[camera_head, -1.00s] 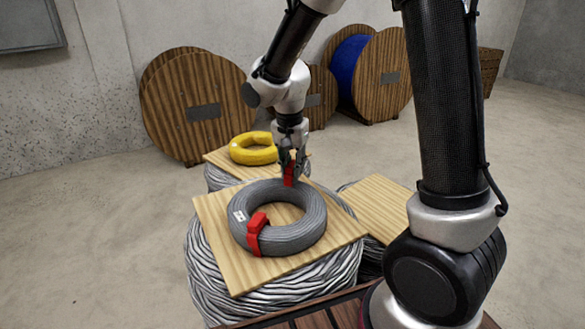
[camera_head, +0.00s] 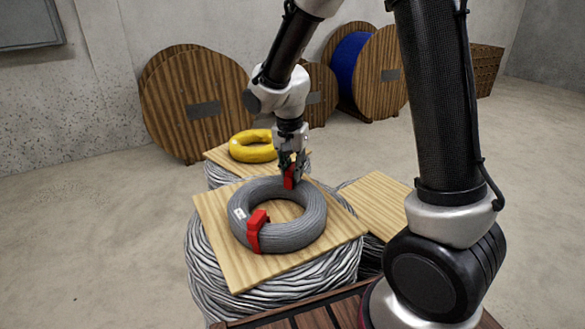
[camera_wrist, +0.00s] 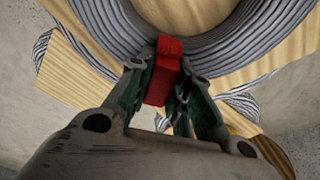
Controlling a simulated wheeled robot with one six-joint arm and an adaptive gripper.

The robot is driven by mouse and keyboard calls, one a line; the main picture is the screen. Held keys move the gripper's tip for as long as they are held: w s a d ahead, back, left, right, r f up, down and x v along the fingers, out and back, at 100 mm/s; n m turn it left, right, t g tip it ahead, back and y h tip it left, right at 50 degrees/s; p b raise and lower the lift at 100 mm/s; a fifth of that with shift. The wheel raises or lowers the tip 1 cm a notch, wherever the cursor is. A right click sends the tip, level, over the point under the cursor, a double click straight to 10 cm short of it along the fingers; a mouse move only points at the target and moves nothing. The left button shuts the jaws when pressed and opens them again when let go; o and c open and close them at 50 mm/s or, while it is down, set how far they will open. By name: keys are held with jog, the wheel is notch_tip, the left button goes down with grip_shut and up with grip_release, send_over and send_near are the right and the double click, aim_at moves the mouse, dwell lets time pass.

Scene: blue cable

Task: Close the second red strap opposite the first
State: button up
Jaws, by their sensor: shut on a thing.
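A grey cable coil (camera_head: 285,236) lies flat on a square wooden board (camera_head: 215,232). The first red strap (camera_head: 257,232) is around the near left part of the coil. The second red strap (camera_head: 289,177) is at the coil's far side, roughly opposite the first. My gripper (camera_head: 291,168) points down there and is shut on the second strap. In the wrist view the red strap (camera_wrist: 163,72) sits between the fingers, its end against the coil (camera_wrist: 220,50). I cannot tell whether it wraps fully around the coil.
A yellow coil (camera_head: 252,153) lies on another board behind. The boards rest on bundles of grey cable (camera_head: 200,275). A bare board (camera_head: 376,205) is at the right. Large wooden reels (camera_head: 195,105) stand by the wall. Open floor lies to the left.

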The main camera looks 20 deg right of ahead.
jog(key=shift+f, duration=0.15)
dwell(0.3)
jog(key=shift+r, duration=0.6)
jog(key=shift+f, duration=0.4)
dwell(1.0)
jog(key=o, duration=1)
jog(key=shift+c, duration=0.2)
jog(key=shift+r, duration=3.5)
